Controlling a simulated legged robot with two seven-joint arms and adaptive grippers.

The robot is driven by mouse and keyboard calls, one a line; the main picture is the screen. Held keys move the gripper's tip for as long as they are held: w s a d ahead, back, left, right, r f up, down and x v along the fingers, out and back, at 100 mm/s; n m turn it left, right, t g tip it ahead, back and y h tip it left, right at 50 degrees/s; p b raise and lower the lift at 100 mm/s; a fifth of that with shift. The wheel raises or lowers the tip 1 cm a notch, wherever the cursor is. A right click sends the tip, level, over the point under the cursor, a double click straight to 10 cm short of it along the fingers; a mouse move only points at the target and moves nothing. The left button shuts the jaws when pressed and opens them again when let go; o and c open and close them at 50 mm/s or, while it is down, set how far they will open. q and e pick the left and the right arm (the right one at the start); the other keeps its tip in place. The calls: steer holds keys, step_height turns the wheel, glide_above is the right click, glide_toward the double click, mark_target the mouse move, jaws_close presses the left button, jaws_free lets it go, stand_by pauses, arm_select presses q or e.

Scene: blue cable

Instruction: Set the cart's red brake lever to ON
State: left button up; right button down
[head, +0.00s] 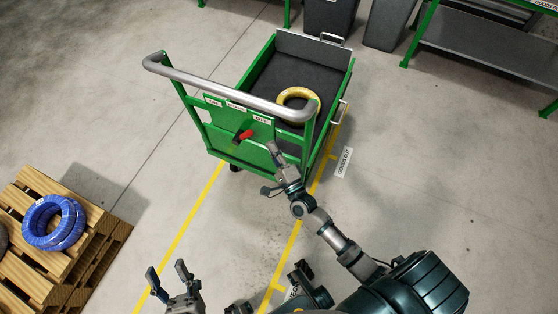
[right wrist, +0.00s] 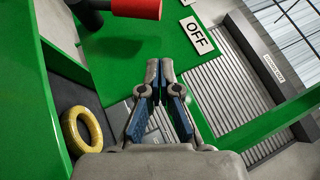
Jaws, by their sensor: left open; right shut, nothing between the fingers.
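The green cart (head: 224,150) carries a panel with a lever on a black mount. The lever's red handle (head: 247,134) points right, toward the side of the OFF label (head: 261,118). The ON label (head: 213,101) is at the panel's left end. In the right wrist view the red handle (right wrist: 133,9) is cut by the top edge, left of the OFF label (right wrist: 196,35). My right gripper (head: 272,148) is shut and empty, just right of and below the handle, apart from it. My left gripper (head: 167,270) is open and empty, low over the floor, away from the cart.
A grey push bar (head: 225,92) arches above the panel. A yellow coil (head: 297,94) lies in the cart bed. A blue cable coil (head: 54,222) lies on a wooden pallet (head: 50,263) at left. Floor between pallet and cart is clear.

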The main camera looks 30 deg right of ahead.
mark_target(245, 134)
steer(key=w+a, duration=0.1)
steer(key=w+r, duration=0.1)
steer(key=w+a, duration=0.1)
steer(key=shift+w+a+r, duration=0.15)
steer(key=shift+a+r, duration=0.15)
steer(key=shift+r, duration=0.1)
